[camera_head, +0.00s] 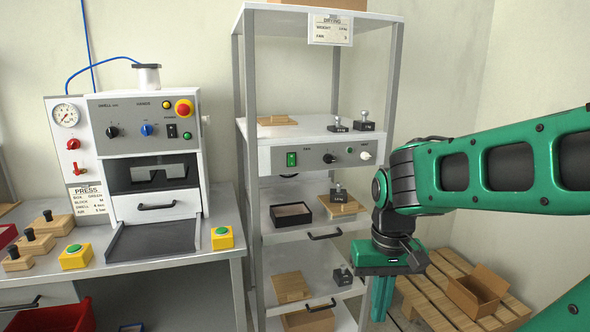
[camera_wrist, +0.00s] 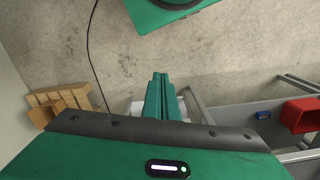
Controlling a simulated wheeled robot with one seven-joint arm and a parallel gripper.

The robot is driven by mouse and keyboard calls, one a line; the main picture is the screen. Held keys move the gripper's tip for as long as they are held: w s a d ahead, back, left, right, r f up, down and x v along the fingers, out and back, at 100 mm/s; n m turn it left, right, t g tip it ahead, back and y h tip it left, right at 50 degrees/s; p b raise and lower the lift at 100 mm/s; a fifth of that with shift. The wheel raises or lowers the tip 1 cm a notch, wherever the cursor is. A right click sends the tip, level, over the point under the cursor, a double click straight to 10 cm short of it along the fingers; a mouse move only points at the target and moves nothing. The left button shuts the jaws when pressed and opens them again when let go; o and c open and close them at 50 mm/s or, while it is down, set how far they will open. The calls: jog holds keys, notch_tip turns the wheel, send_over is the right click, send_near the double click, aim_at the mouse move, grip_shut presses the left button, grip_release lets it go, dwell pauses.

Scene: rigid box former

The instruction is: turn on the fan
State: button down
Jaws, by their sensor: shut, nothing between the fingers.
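The drying rack carries a grey control panel (camera_head: 315,158) on its middle shelf.
A press (camera_head: 150,140) with knobs and a red button stands on the bench at left. Weights and an open black box (camera_head: 292,214) sit on the rack shelves. A pallet (camera_head: 430,300) with a cardboard box (camera_head: 476,293) lies at right. Concrete floor (camera_wrist: 220,60) is below my gripper.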

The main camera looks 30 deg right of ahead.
jog(key=w+d+r+n+t+h, duration=0.1)
jog(key=w+d+n+t, duration=0.1)
jog(key=w+n+t, duration=0.3)
jog(key=w+d+r+n+h, duration=0.1)
jog(key=w+d+n, duration=0.1)
jog(key=w, duration=0.6)
jog(key=w+d+r+n+t+h, duration=0.1)
jog(key=w+d+r+n+t, duration=0.1)
jog(key=w+n+t, duration=0.3)
jog(key=w+a+r+n+t+h, duration=0.1)
jog(key=w+r+n+t, duration=0.5)
jog(key=w+r+n, duration=0.3)
jog(key=w+r, duration=0.3)
jog(key=w, duration=0.1)
jog(key=shift+w+r+h, duration=0.25)
jog(key=shift+w+h, duration=0.05)
jog(key=shift+h, duration=0.1)
jog(key=shift+a, duration=0.1)
